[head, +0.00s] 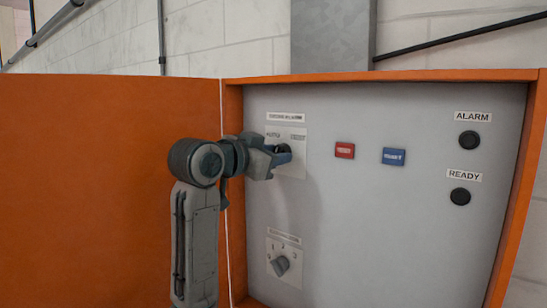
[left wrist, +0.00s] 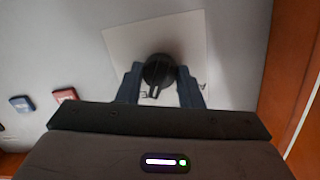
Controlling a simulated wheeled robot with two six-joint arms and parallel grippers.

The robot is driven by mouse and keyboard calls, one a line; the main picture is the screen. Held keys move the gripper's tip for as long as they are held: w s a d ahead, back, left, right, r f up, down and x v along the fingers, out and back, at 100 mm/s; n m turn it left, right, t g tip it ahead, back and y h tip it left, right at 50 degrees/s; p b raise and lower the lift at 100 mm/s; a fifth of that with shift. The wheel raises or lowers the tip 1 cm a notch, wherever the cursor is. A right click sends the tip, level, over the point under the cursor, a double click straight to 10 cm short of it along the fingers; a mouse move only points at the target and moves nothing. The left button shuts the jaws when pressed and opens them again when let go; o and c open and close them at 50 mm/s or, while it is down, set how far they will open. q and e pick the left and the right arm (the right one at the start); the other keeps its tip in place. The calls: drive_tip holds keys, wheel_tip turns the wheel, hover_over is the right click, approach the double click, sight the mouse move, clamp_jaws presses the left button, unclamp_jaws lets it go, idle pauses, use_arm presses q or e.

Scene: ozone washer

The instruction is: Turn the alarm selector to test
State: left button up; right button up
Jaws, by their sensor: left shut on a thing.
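The alarm selector (left wrist: 158,70) is a round black knob on a white plate (head: 292,167) at the upper left of the grey panel. The plate's small words look like auto at left and test at right in the head view. My left gripper (head: 281,156) reaches the knob from the left and is shut on it. In the left wrist view, the two blue fingers (left wrist: 160,84) stand on either side of the knob. Its pointer ridge points down in that view, towards the lettering. The fingers partly hide the words, so I cannot tell its exact setting. My right gripper is not in view.
A second selector (head: 281,265) sits below. A red button (head: 345,150) and a blue button (head: 393,156) are to the right, then round black alarm (head: 469,140) and ready (head: 460,197) indicators. The orange cabinet door (head: 95,180) stands open at left, behind my arm.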

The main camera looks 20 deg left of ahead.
use_arm(q)
drive_tip(key=shift+m+b, duration=0.35)
drive_tip(key=shift+m, duration=1.15)
drive_tip(key=o, duration=1)
